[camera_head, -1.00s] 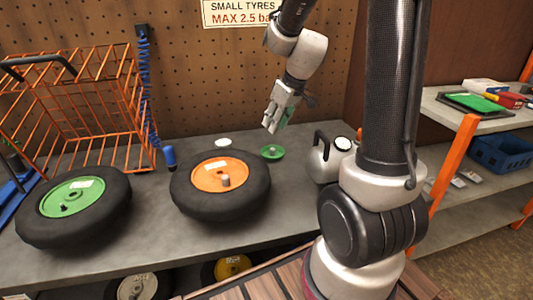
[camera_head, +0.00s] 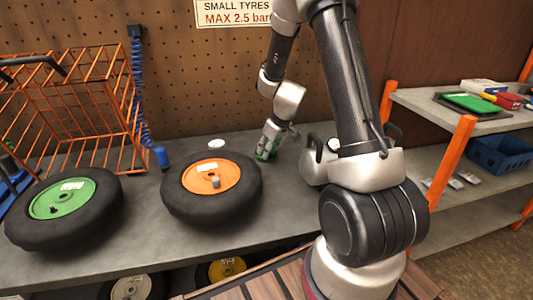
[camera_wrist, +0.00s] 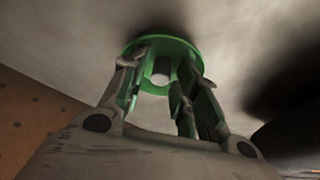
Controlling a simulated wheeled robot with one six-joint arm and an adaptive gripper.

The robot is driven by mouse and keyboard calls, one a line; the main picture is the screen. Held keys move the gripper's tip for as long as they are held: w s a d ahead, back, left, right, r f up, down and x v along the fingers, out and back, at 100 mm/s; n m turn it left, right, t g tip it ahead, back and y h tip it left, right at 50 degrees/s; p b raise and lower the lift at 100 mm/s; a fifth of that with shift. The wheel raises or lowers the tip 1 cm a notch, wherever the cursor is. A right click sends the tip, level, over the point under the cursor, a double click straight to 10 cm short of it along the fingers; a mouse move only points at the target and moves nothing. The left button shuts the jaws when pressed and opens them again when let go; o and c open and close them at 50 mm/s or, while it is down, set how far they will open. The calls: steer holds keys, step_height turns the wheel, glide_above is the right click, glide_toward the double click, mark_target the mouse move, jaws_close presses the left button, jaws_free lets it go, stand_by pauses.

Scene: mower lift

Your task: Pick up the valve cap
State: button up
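A small grey cap (camera_wrist: 160,76), which looks like the valve cap, sits in a round green dish (camera_wrist: 180,46) in the wrist view. My gripper (camera_wrist: 167,68) reaches down at the dish, its two fingers apart, with the cap between them and a gap visible beside it. I cannot tell whether either finger touches the cap or dish. In the head view my gripper (camera_head: 267,150) is low over the bench, behind and right of the orange-rimmed tyre (camera_head: 205,208). It hides most of the green dish there, and the cap.
A green-rimmed tyre (camera_head: 100,218) lies at the left by an orange wire cage (camera_head: 70,95). A blue-ended hose (camera_head: 162,157) hangs nearby. A small white disc (camera_head: 216,144) lies behind the orange-rimmed tyre.

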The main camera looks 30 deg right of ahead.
steer(key=c, duration=0.5)
